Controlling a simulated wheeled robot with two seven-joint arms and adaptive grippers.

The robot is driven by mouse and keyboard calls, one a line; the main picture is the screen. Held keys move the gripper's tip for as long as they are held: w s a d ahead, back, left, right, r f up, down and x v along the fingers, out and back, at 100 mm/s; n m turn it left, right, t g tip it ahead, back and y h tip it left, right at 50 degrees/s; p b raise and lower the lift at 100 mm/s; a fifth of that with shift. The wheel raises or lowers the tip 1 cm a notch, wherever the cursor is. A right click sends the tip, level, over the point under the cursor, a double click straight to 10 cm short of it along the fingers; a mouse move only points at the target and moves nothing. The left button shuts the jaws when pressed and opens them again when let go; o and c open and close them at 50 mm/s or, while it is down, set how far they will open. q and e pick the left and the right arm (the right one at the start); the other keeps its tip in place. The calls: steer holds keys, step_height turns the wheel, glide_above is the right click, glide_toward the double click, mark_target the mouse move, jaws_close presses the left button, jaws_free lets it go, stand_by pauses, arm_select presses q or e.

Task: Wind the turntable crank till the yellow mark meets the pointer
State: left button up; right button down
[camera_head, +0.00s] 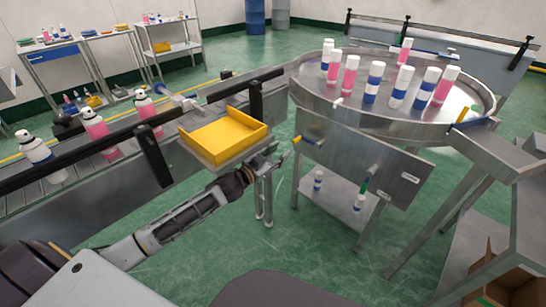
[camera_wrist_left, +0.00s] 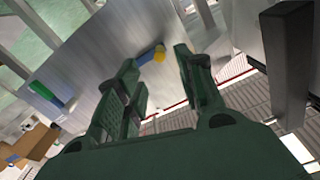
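The round metal turntable (camera_head: 440,111) stands at right, with several bottles on top. A yellow piece (camera_head: 461,115) shows at its right rim and a small pale piece (camera_head: 338,102) at its front rim; I cannot tell which is the mark or the pointer. On the front panel (camera_head: 340,160) is a blue lever with a yellow end (camera_head: 297,139); it also shows in the left wrist view (camera_wrist_left: 159,56). A green handle (camera_head: 365,184) sits further right. My left gripper (camera_head: 282,160) is open and empty, left of the panel, with the yellow end beyond its fingers. My right gripper is not in view.
A yellow tray (camera_head: 225,137) stands just above my left forearm. A conveyor (camera_head: 75,190) with black rails and several bottles runs along the left. A metal chute (camera_head: 490,145) is at far right. Two bottles stand on the shelf below the turntable. Green floor is clear in front.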

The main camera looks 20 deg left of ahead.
arm_select(q)
steer(key=shift+v, duration=1.15)
stand_by(0.4)
